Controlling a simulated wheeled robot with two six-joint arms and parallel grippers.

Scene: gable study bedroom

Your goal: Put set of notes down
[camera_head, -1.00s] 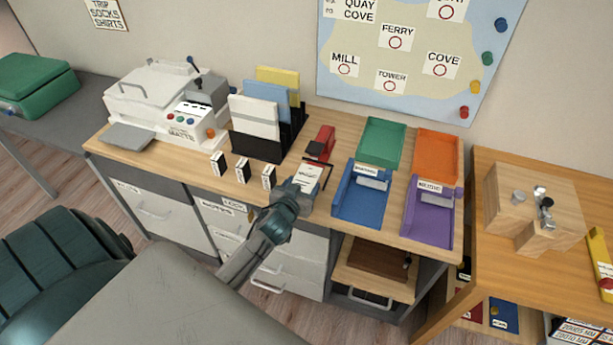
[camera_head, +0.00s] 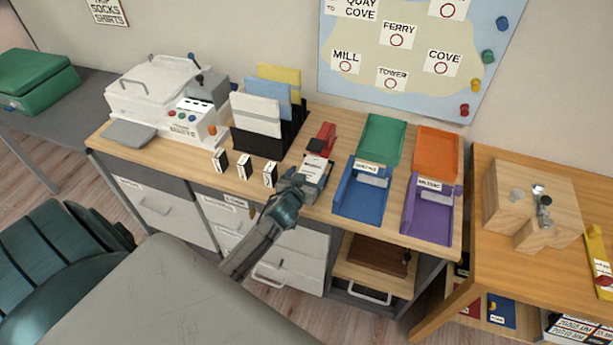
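The set of notes (camera_head: 314,168) is a small white sheet or stack with a printed line and a dark patch at its upper end. It is at the desk top's front edge, in front of the red stapler-like item. My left gripper (camera_head: 297,181) is at its near left edge, and its fingers are partly hidden by the wrist. I cannot tell whether the fingers grip the notes or whether the notes rest on the desk. My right gripper is not in view.
Blue (camera_head: 359,203), purple (camera_head: 430,218), green (camera_head: 381,141) and orange (camera_head: 436,153) trays stand to the right. A red item (camera_head: 323,138) lies behind the notes. Small black-and-white boxes (camera_head: 244,167) stand to the left, before a black file holder (camera_head: 262,143). A grey chair or table surface (camera_head: 170,300) fills the foreground.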

